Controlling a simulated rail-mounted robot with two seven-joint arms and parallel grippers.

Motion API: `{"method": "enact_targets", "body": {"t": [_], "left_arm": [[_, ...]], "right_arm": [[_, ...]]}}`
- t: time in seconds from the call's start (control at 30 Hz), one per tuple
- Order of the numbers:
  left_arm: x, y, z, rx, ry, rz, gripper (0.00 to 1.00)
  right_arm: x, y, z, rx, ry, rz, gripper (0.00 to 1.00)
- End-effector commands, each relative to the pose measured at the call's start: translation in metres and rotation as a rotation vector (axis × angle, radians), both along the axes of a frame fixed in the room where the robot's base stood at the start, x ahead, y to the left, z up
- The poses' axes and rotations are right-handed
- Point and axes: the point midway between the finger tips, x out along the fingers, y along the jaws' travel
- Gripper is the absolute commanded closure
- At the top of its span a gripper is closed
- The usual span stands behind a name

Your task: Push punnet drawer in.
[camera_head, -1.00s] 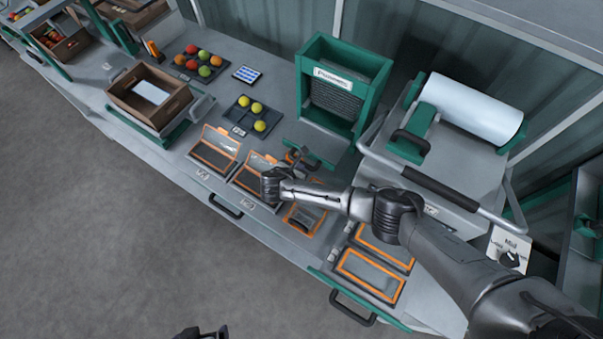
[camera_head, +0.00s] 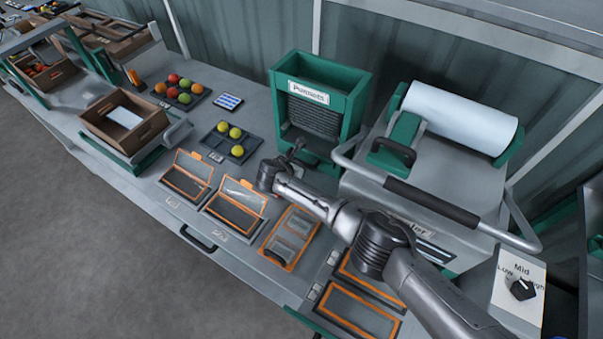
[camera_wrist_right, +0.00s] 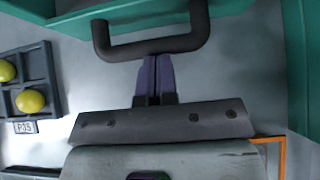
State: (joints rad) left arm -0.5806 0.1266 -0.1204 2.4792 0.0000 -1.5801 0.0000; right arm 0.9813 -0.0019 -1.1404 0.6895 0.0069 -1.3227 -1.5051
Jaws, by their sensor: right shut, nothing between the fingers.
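The green punnet dispenser (camera_head: 357,83), labelled "Punnets", stands at the back of the bench. Its low green drawer front is at the base, partly hidden by my right arm in the head view. The drawer's dark U-shaped handle (camera_wrist_right: 125,50) shows in the right wrist view, joined to a green panel (camera_wrist_right: 160,17). My right gripper (camera_wrist_right: 153,58) is shut and empty, its purple fingertips at the handle's bar; whether they touch it I cannot tell. In the head view my right gripper (camera_head: 290,158) is in front of the dispenser. My left gripper is out of view.
A tray of yellow tomatoes (camera_head: 231,151) lies left of the dispenser.

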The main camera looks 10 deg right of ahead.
Motion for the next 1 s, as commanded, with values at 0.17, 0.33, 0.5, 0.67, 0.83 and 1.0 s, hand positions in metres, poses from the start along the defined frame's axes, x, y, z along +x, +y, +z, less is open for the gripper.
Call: {"method": "enact_targets", "body": {"t": [0.17, 0.33, 0.5, 0.67, 0.83, 1.0], "left_arm": [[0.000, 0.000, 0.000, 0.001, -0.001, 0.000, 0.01], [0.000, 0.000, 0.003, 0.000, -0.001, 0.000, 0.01], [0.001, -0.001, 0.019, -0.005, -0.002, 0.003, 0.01], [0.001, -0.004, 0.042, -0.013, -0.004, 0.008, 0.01], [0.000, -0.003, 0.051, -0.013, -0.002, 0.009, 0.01], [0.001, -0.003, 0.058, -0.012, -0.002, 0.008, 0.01]], "right_arm": [[0.000, -0.006, -0.002, -0.006, 0.002, -0.006, 1.00], [-0.001, -0.005, -0.002, -0.006, 0.002, -0.006, 1.00], [-0.014, 0.007, -0.002, -0.003, 0.006, -0.005, 1.00], [-0.036, 0.028, -0.004, 0.001, 0.008, -0.005, 1.00], [-0.052, 0.046, 0.019, 0.003, 0.003, -0.004, 1.00], [-0.067, 0.062, 0.038, 0.002, 0.002, -0.005, 1.00]]}}
